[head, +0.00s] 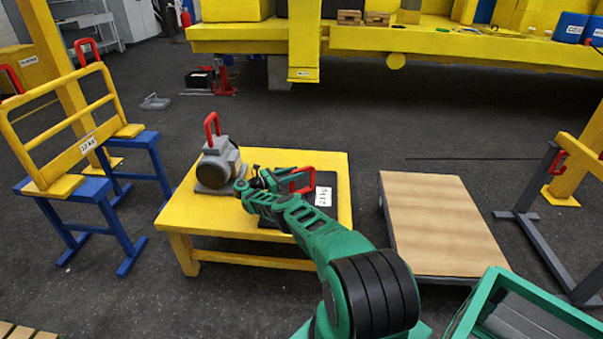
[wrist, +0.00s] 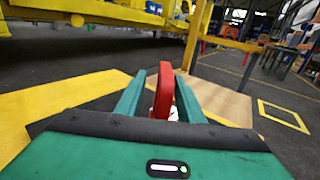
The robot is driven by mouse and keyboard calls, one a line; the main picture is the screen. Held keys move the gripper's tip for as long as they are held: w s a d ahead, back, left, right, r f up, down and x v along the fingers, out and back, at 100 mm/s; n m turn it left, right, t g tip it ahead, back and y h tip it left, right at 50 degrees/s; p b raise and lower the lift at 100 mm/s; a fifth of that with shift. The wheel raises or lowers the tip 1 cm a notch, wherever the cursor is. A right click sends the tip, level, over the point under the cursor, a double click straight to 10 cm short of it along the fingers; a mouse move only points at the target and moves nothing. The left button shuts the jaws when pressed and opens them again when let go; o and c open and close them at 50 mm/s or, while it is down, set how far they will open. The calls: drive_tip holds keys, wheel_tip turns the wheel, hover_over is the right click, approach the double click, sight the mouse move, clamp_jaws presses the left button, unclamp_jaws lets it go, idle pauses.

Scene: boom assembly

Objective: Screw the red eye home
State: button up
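A red eye (head: 304,178) stands at the dark plate on the yellow table, beside a white label (head: 323,196). My gripper (head: 285,181) is at it, reaching in from the left. In the wrist view the red eye (wrist: 162,92) stands upright between the two green fingers of my gripper (wrist: 161,80). A gap shows on the left side of the eye, and the right finger is very close to it. The fingers look open around it. The eye's lower end and its thread are hidden, so I cannot tell how deep it sits.
A grey motor (head: 217,164) with its own red loop (head: 212,127) stands on the yellow table (head: 210,216), left of my gripper. A wooden-topped platform (head: 440,220) is to the right. Blue stands (head: 85,215) carry a yellow frame at left. Dark floor is clear beyond the table.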

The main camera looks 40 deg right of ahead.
drive_tip(key=shift+v, duration=2.3)
drive_tip(key=shift+w+f, duration=0.15)
